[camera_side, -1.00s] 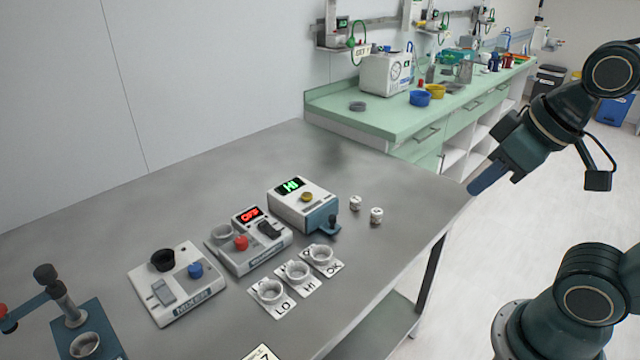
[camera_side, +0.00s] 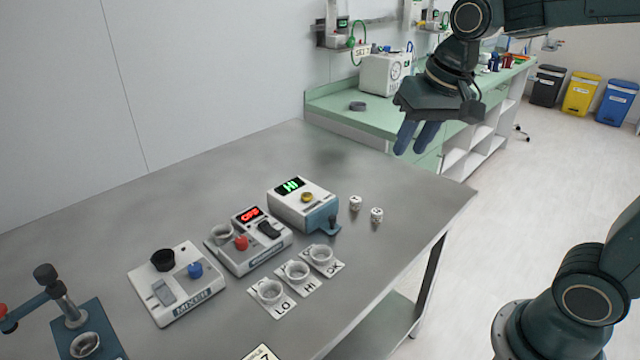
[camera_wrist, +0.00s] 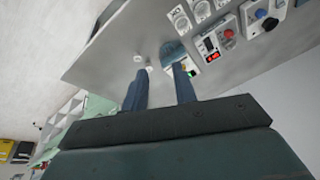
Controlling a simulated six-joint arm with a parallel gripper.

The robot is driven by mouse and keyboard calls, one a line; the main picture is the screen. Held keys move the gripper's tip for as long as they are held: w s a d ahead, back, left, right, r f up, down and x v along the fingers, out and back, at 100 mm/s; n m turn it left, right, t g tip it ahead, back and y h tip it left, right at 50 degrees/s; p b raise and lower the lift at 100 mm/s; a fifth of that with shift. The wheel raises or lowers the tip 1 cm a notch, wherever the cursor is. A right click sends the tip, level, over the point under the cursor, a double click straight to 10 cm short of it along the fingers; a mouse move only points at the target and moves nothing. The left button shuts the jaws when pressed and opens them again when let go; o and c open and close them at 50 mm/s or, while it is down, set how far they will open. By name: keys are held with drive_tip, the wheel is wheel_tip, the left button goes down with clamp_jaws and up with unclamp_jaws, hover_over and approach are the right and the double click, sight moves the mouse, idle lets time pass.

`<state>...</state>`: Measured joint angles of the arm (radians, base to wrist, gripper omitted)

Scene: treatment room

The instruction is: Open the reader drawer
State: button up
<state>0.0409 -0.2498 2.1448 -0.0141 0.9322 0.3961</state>
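The reader (camera_side: 303,204) is a white box with a green lit display showing "HI" and a yellow button on top. Its blue drawer front (camera_side: 322,216) with a dark knob (camera_side: 333,222) faces the right front and looks closed. The reader also shows in the wrist view (camera_wrist: 188,68), just beyond my fingertips and partly hidden by the right finger. My gripper (camera_side: 416,138) is high up, behind and to the right of the reader, with its fingers pointing down. In the wrist view my gripper (camera_wrist: 157,88) has its two fingers apart with nothing between them.
Two small white vials (camera_side: 366,210) stand right of the reader. Three cups on cards (camera_side: 297,271) sit in front. A device reading "OFF" (camera_side: 248,240) and a mixer (camera_side: 177,283) stand to the left. The table (camera_side: 400,195) is bare behind the vials.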

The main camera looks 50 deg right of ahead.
drive_tip(key=w+d+f+m+g, duration=0.2)
drive_tip(key=w+f+m, duration=0.25)
drive_tip(key=w, duration=0.65)
drive_tip(key=m+g, duration=0.1)
drive_tip(key=m, duration=0.2)
hover_over(333, 217)
wheel_tip(333, 217, down, 10)
drive_tip(key=shift+s+d+r, duration=0.1)
drive_tip(key=shift+s+r, duration=0.05)
drive_tip(key=shift+s, duration=0.05)
drive_tip(key=f, duration=1.3)
drive_tip(key=shift+w+f, duration=0.2)
drive_tip(key=shift+f, duration=0.2)
drive_tip(key=shift+c, duration=0.2)
clamp_jaws()
